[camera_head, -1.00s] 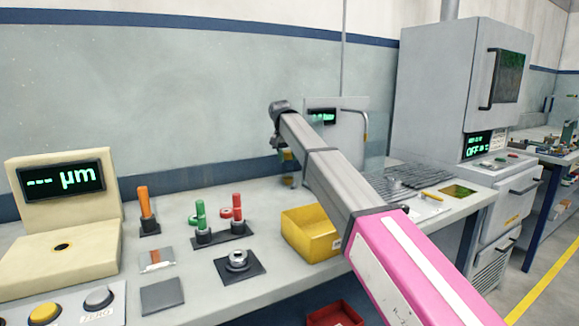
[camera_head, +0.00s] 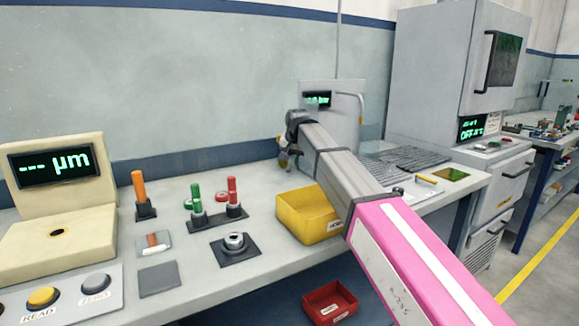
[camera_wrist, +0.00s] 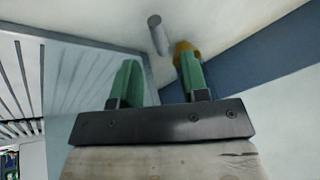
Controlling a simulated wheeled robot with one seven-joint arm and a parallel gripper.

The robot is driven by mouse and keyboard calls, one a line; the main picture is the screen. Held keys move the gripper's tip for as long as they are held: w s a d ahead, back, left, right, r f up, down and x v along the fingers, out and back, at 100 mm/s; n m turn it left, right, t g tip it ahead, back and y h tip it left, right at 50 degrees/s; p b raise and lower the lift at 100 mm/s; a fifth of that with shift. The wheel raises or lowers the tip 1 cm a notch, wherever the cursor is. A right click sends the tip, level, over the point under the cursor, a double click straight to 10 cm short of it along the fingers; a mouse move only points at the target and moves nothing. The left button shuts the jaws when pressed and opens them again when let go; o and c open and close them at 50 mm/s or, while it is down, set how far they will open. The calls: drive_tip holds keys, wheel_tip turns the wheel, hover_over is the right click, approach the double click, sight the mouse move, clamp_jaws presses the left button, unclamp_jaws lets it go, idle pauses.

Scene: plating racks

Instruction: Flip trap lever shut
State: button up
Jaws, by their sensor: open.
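My gripper (camera_wrist: 160,82) shows two green fingers spread apart in the wrist view, with nothing between their tips. A grey rod (camera_wrist: 155,32) stands just beyond the fingertips, nearer the middle of the gap. An ochre piece (camera_wrist: 184,48) shows behind the tip of the right finger and is partly hidden by it. I cannot tell which of these is the trap lever, or whether the finger touches the ochre piece. In the head view my gripper (camera_head: 284,158) hangs low over the back of the bench, left of an upright panel (camera_head: 346,122) with a green-lit display.
A yellow bin (camera_head: 308,222) stands on the bench in front of my arm. Left of it are a ring on a black base (camera_head: 235,243), green and red handles, and a gauge (camera_head: 55,175). A grey cabinet (camera_head: 425,85) stands right. A red bin (camera_head: 330,303) sits below.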

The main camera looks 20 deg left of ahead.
sight(289, 167)
drive_tip(key=shift+x, duration=2.15)
clamp_jaws()
